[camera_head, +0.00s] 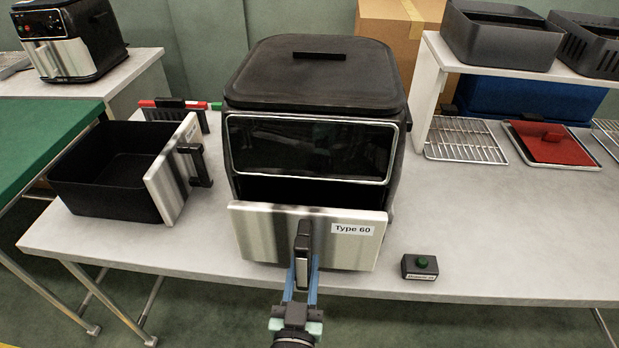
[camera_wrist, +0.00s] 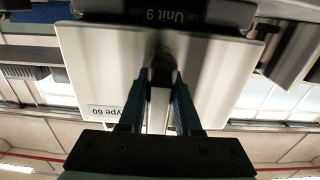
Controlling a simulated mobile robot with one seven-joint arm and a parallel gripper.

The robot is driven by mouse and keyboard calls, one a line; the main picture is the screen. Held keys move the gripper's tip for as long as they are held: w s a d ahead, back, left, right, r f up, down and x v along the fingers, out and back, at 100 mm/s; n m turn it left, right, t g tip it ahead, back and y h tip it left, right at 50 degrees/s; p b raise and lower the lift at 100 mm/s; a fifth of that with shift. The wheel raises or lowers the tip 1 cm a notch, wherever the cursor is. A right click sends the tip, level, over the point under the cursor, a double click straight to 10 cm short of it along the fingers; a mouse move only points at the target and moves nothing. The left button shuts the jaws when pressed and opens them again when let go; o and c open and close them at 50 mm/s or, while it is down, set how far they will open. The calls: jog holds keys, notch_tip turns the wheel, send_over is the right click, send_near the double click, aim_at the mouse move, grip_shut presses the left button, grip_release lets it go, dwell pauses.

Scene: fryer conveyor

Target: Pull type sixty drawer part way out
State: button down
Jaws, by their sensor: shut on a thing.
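The air fryer (camera_head: 313,75) stands on the grey table, black with a dark glass window. Its drawer (camera_head: 262,233) has a steel front with a label reading "Type 60". A dark gap shows above the drawer front, so it stands partly out of the body. My gripper (camera_head: 302,282) is shut on the drawer's vertical black handle (camera_head: 303,242). In the wrist view, which is upside down, the drawer front (camera_wrist: 110,65) fills the middle and both fingers (camera_wrist: 160,95) flank the handle.
A loose drawer (camera_head: 110,180) lies at the left on the table. A small box with a green button (camera_head: 420,265) sits right of the fryer near the front edge. Wire racks (camera_head: 464,140) and a red plate (camera_head: 555,145) lie at the right, by a white shelf.

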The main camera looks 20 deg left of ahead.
jog(key=shift+v, duration=1.3)
jog(key=shift+r, duration=0.1)
jog(key=c, duration=0.6)
grip_release()
jog(key=o, duration=0.4)
jog(key=shift+f, duration=0.25)
jog(key=shift+r, duration=0.1)
jog(key=p+v, duration=0.1)
jog(key=v, duration=0.6)
jog(key=shift+p, duration=0.4)
jog(key=shift+r, duration=0.1)
